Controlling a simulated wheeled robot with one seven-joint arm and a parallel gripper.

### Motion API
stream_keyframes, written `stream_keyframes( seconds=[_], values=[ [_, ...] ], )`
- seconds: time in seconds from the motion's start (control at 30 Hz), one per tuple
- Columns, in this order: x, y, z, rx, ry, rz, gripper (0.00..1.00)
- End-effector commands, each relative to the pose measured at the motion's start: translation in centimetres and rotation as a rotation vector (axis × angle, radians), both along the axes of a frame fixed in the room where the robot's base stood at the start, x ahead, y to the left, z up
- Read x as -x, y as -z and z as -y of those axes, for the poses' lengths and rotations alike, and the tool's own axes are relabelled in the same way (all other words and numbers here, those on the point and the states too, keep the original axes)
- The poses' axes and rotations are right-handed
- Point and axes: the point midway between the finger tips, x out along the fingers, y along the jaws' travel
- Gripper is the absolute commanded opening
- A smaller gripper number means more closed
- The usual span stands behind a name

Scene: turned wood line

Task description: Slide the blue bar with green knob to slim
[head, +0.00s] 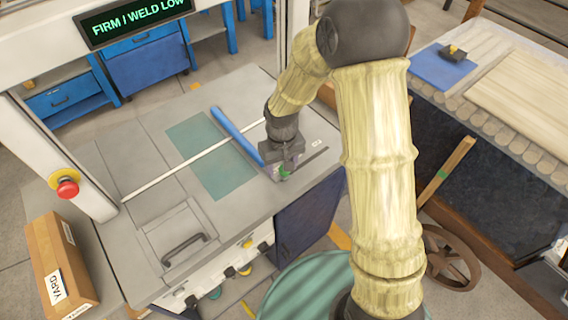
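The blue bar (235,133) lies slanted across the grey machine top, over a teal panel (203,148). Its near right end reaches my gripper. A bit of the green knob (284,173) shows at my fingertips. My gripper (281,171) is low at the right side of the top, pointing down at the knob. The fingers are small and dark, so I cannot tell whether they are shut on the knob. A dark slot and a small pale mark (316,142) lie right of the gripper. No readable "slim" label shows. The display (134,22) reads "FIRM / WELD LOW".
A white rod (185,163) crosses the top beneath or beside the bar. A hatch with a dark handle (184,249) is at the front left. A red button (67,187) is on the left post. A cardboard box (60,265) stands at left. A roller conveyor (500,130) is at right.

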Motion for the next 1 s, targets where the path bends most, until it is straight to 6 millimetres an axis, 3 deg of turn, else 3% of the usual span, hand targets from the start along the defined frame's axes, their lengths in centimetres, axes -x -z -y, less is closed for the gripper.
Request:
stream_keyframes(
  seconds=[0.27,0.43,1.0],
  values=[
    [0.0,-0.1,0.3,0.003,0.003,-0.001,0.52],
    [-0.1,-1.4,0.3,0.001,0.003,0.002,0.52],
    [-0.2,-12.4,0.2,0.001,0.002,0.004,0.52]
  ],
)
